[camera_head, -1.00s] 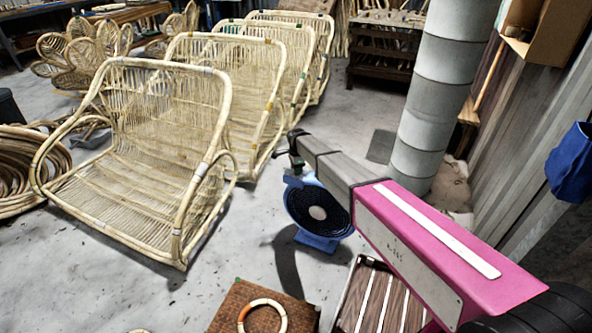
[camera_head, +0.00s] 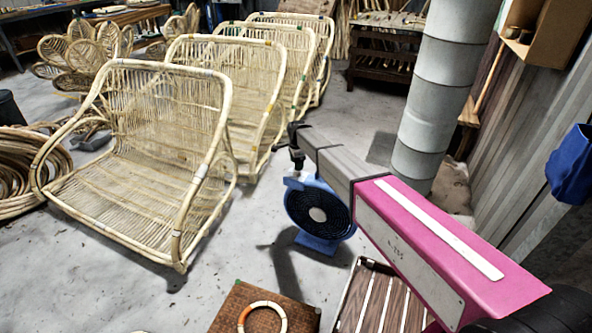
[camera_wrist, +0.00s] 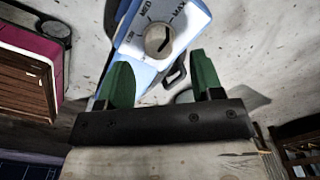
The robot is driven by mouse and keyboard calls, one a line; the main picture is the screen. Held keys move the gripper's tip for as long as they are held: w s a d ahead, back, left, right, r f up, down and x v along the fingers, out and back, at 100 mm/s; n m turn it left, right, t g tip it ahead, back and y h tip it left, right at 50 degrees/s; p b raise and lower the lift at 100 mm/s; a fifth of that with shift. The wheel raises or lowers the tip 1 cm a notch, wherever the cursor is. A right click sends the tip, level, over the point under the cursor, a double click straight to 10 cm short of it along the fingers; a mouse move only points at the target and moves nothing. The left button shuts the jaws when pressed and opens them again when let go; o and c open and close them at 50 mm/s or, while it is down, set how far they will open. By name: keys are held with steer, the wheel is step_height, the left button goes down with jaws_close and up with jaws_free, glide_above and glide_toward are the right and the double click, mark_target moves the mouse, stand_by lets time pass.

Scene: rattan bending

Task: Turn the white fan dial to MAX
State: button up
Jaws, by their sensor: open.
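The blue fan (camera_head: 302,240) stands on the floor in the head view, its round dark grille facing me. In the wrist view its pale control panel (camera_wrist: 188,22) carries the round beige-white dial (camera_wrist: 158,40), with MED and MAX printed around it. A dark mark shows on the dial, but I cannot tell for sure which setting it points to. My gripper (camera_wrist: 162,78) is open, its two green fingers apart below the dial in the picture, with nothing between them. The fingers look apart from the dial. In the head view my gripper (camera_head: 297,158) is over the fan's top.
Rattan chair frames (camera_head: 150,150) stand in a row to the left of the fan. A grey column (camera_head: 430,110) rises to the right. A woven box (camera_head: 250,305) with a ring on it and a slatted crate (camera_head: 375,300) are in front.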

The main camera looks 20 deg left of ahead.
step_height(320, 180, up, 6)
stand_by(0.6)
steer(key=s+d+n, duration=0.1)
steer(key=d+n, duration=0.3)
steer(key=d, duration=3.1)
steer(key=s+d+n, duration=0.1)
steer(key=s+d, duration=0.4)
steer(key=d, duration=0.4)
steer(key=s+d+n, duration=0.2)
steer(key=s+d, duration=0.3)
steer(key=d, duration=0.5)
steer(key=s+d+n, duration=0.2)
steer(key=s+d, duration=0.4)
steer(key=d, duration=0.4)
steer(key=shift+r, duration=0.45)
steer(key=c, duration=0.3)
steer(key=shift+d, duration=0.1)
